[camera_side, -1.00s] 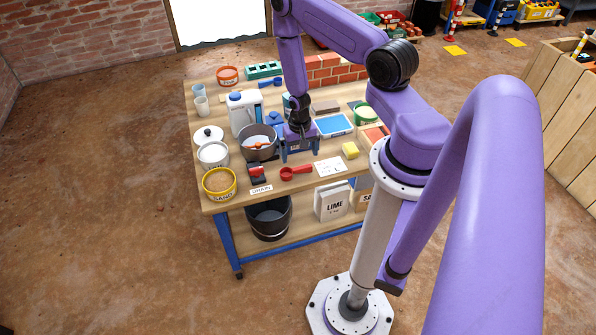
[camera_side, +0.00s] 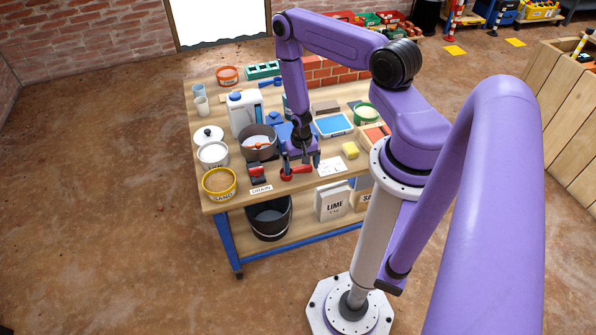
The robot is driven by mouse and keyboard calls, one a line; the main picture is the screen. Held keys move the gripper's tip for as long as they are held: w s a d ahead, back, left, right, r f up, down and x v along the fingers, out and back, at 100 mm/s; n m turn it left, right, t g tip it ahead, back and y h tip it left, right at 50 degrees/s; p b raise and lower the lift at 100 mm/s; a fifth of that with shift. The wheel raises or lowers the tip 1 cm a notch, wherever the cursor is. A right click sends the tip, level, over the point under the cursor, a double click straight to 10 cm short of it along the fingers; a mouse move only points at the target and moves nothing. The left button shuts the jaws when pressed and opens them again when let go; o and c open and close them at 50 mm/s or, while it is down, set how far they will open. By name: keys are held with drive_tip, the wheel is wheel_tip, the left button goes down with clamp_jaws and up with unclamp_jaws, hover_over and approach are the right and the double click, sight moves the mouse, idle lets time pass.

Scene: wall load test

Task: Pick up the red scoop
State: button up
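The red scoop (camera_side: 288,174) lies near the front edge of the workbench, its round bowl to the left and its handle running right. My gripper (camera_side: 301,166) is low over the scoop, pointing down, with its fingers spread apart. One finger is by the bowl end and the other by the handle's right end. The handle is partly covered by the gripper. I cannot tell whether the fingers touch the scoop.
A red and black tool (camera_side: 257,174) lies just left, and a DRAIN label (camera_side: 261,189) in front. The sand tub (camera_side: 219,184), a dark pot (camera_side: 258,142) and a white jug (camera_side: 244,112) stand left. A white card (camera_side: 331,166) and yellow sponge (camera_side: 350,150) lie right.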

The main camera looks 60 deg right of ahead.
sight(301, 167)
drive_tip(key=c, duration=0.6)
drive_tip(key=shift+r, duration=0.15)
drive_tip(key=shift+c, duration=0.2)
wheel_tip(301, 167, up, 10)
